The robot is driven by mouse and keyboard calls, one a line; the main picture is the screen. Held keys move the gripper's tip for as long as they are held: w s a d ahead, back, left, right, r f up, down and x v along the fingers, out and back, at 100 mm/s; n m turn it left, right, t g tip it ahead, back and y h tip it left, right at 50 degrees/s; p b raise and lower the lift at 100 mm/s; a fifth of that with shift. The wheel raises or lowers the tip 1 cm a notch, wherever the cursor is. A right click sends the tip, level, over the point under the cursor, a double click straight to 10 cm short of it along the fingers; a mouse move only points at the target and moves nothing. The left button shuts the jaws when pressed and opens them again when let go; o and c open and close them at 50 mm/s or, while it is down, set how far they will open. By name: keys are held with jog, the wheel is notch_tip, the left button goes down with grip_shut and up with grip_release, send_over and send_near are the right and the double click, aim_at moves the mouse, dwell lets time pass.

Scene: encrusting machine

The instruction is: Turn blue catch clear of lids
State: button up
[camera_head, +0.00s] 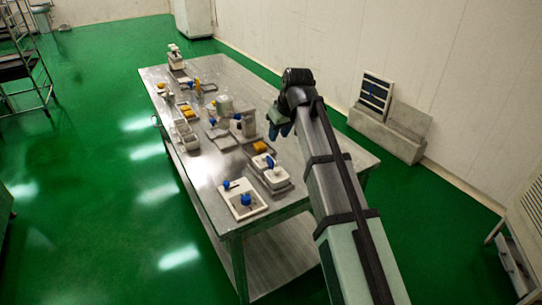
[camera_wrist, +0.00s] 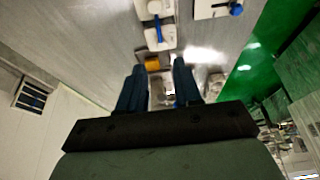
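Several blue parts show on white and grey units on the steel table, and I cannot tell for certain which is the catch. In the head view, one blue part (camera_head: 270,162) stands on a white lidded box (camera_head: 274,178) near the table's right side. In the wrist view, a blue bar (camera_wrist: 158,30) lies across a gap between white blocks (camera_wrist: 160,40), ahead of the fingers. My gripper (camera_head: 279,122) is above the table's right side. In the wrist view, its two dark fingers (camera_wrist: 159,75) are apart, with nothing visibly held. The fingertips are clear of the blue bar.
A white tray with a blue knob (camera_head: 246,200) stands at the near table corner. An orange block (camera_head: 260,147) lies behind the lidded box. More small units crowd the table's middle and far end. A wall stands to the right.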

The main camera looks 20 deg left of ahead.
send_near(270, 166)
jog(key=w+f, duration=0.1)
jog(key=w+a+f, duration=0.1)
jog(key=f, duration=0.1)
jog(key=w+a+f, duration=0.1)
jog(key=shift+a+f, duration=0.2)
dwell(0.4)
grip_shut()
dwell(0.3)
